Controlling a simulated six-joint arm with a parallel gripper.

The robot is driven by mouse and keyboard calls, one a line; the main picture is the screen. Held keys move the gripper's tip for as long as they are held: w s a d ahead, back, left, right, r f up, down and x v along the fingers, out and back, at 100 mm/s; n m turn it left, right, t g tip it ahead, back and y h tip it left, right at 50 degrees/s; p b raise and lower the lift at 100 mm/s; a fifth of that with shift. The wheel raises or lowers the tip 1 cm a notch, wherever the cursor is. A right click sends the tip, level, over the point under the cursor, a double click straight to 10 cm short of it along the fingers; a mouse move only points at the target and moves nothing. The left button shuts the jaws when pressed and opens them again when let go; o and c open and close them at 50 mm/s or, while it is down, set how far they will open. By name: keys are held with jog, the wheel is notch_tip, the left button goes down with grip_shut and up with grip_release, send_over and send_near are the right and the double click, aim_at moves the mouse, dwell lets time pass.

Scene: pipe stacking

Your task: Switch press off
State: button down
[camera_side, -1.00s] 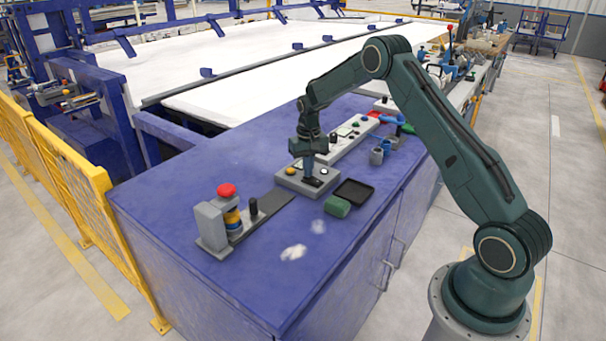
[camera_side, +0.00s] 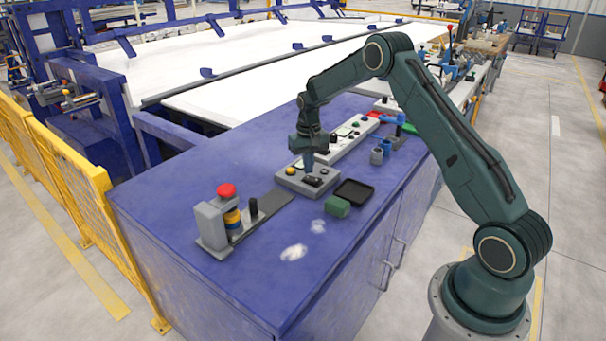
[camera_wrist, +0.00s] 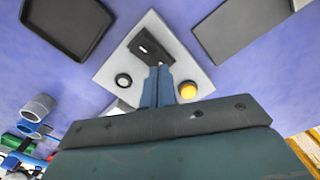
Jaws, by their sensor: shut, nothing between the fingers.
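A grey control box (camera_side: 288,184) sits on the blue bench. It bears a black switch plate (camera_side: 314,181), a yellow button (camera_side: 290,171) and a round black button. My gripper (camera_side: 308,169) is shut and empty, pointing down over the box. In the wrist view its fingertips (camera_wrist: 158,68) are close beside the switch plate; I cannot tell if they touch. A grey unit with a red top (camera_side: 226,190), perhaps the press, stands at the left.
A black tray (camera_side: 354,192) and a green block (camera_side: 337,207) lie right of the box. A longer grey panel (camera_side: 352,136) with buttons lies behind the box. The bench's front is mostly clear.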

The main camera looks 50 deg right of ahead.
notch_tip(320, 180, up, 6)
jog(key=shift+f, duration=0.25)
dwell(0.5)
jog(key=shift+r, duration=0.1)
notch_tip(320, 180, up, 12)
jog(key=n+t, duration=0.1)
send_over(308, 178)
jog(key=s+a, duration=0.5)
jog(key=a, duration=0.2)
jog(key=s+a+r+n+t, duration=0.2)
jog(key=s+a+r, duration=0.4)
jog(key=s+r, duration=0.15)
jog(key=s+a+n+t, duration=0.1)
jog(key=s+a, duration=0.3)
jog(key=s, duration=0.7)
jog(key=s+a+n+t, duration=0.1)
jog(key=s+a, duration=0.3)
jog(key=s, duration=0.7)
jog(key=shift+a+r+n+t, duration=0.2)
jog(key=shift+a+n+t, duration=0.1)
jog(key=shift+n, duration=0.2)
